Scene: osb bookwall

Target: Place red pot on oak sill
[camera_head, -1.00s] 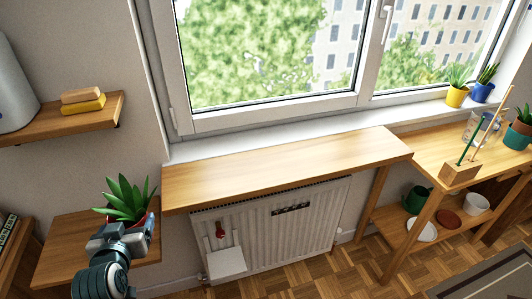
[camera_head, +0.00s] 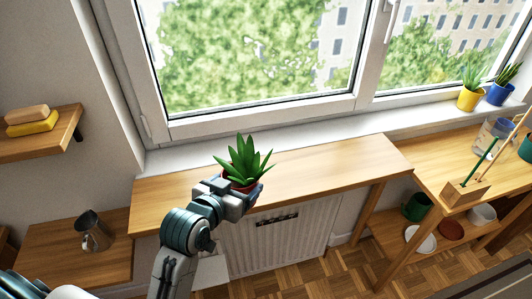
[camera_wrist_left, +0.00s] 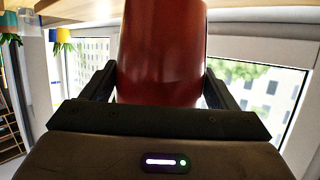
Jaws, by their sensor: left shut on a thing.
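The red pot (camera_head: 236,185) with a spiky green plant (camera_head: 243,160) is in my left gripper (camera_head: 240,190), over the oak sill in the head view. Most of the pot is hidden there by the gripper. In the left wrist view the red pot (camera_wrist_left: 162,50) fills the middle, between the two dark fingers. The oak sill (camera_head: 320,166) is a long wooden board under the window, with its top clear. I cannot tell from these views whether the pot touches the sill or hangs just above it. My right gripper is not in view.
A metal jug (camera_head: 93,232) stands on the lower wooden shelf (camera_head: 60,262) at left. A wall shelf (camera_head: 60,140) holds stacked blocks. A radiator (camera_head: 280,240) is under the sill. At right, a wooden table (camera_head: 430,172) holds a block with sticks (camera_head: 465,193); yellow (camera_head: 469,99) and blue (camera_head: 499,94) pots stand by the window.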

